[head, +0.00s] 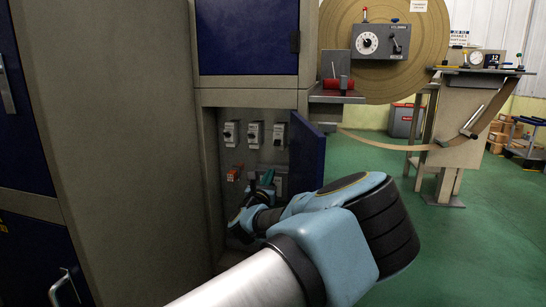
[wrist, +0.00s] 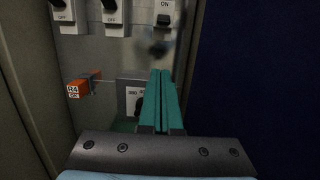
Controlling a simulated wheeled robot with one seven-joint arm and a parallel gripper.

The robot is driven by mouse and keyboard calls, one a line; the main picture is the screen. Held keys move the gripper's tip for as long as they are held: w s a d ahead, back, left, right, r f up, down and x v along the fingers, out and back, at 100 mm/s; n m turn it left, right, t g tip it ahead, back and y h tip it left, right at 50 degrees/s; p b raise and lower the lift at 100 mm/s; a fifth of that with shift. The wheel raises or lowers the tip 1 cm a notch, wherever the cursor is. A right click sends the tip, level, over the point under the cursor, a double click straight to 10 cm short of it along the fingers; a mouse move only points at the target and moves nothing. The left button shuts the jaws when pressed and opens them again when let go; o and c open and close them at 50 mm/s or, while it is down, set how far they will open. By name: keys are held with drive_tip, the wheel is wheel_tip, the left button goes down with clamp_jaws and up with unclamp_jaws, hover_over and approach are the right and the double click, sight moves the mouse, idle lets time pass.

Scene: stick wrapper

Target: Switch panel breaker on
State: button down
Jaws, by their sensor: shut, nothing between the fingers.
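Three white breakers with dark levers are in a row on the back wall of an open cabinet, the left (head: 230,133), the middle (head: 254,133) and the right (head: 279,134). In the wrist view, OFF shows under the left (wrist: 62,12) and middle (wrist: 113,14) breakers. ON shows above the lever of the right breaker (wrist: 165,6). I cannot tell which one the task means. My gripper (head: 267,178) is inside the cabinet, below the breakers. Its teal fingers (wrist: 160,74) are together and empty, pointing up toward the right breaker; contact is not visible.
An orange lever or tag (wrist: 78,89) sticks out left of my fingers. A white rotary switch plate (wrist: 132,88) is partly hidden behind them. The open blue door (head: 306,155) stands close on the right, and the cabinet wall (wrist: 30,90) is on the left.

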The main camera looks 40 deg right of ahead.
sight(277, 143)
drive_tip(key=w+d+r+b, duration=0.2)
drive_tip(key=w+d+r, duration=0.2)
drive_tip(key=d+r, duration=0.1)
drive_tip(key=shift+w+d+b, duration=0.2)
drive_tip(key=shift+d+b, duration=0.1)
drive_tip(key=shift+d, duration=0.5)
drive_tip(key=shift+r+p, duration=0.15)
drive_tip(key=shift+p, duration=0.15)
drive_tip(key=shift+p, duration=0.6)
